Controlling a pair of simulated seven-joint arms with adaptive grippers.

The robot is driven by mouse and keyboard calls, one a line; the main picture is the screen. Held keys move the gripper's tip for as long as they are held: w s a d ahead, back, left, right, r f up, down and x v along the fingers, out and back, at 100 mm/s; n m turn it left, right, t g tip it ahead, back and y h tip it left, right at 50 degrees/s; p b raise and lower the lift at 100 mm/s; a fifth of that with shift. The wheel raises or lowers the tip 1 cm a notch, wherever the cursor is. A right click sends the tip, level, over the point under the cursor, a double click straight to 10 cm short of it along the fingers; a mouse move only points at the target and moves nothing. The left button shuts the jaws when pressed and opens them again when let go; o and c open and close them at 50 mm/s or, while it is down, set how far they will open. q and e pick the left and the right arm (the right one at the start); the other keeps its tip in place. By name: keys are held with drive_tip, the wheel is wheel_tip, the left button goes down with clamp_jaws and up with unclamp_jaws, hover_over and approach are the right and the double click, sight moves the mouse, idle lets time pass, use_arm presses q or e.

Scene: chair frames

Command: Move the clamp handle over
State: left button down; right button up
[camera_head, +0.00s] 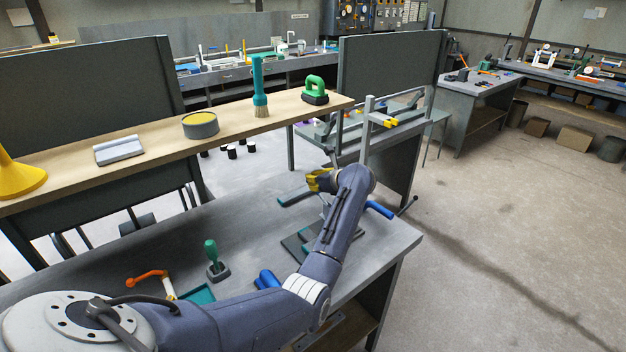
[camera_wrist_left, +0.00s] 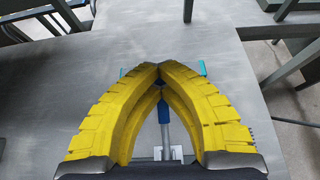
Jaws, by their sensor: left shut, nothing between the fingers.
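My left gripper (camera_head: 320,180) has yellow fingers and hangs over the right part of the grey workbench. In the left wrist view its fingertips (camera_wrist_left: 160,70) meet, with nothing held between them. Below and behind the fingers, a blue grip (camera_wrist_left: 163,111) on a grey rod shows through the gap; it looks like the clamp handle. The rod runs down to a pale base (camera_wrist_left: 168,153). The fingers hide part of the handle, and I cannot tell whether they touch it. In the head view my arm covers much of this area; a blue cylinder (camera_head: 380,209) sticks out to its right.
The workbench (camera_head: 400,240) also holds an orange-handled tool (camera_head: 148,275), a green-handled stamp (camera_head: 213,258) and a blue object (camera_head: 266,279). A grey upright frame (camera_head: 368,135) stands behind my gripper. A wooden shelf (camera_head: 160,145) with several objects runs along the back.

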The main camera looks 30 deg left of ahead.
use_arm(q)
drive_tip(key=shift+a+f, duration=0.2)
drive_tip(key=shift+f, duration=0.35)
drive_tip(key=shift+a+f, duration=0.15)
drive_tip(key=shift+f, duration=0.5)
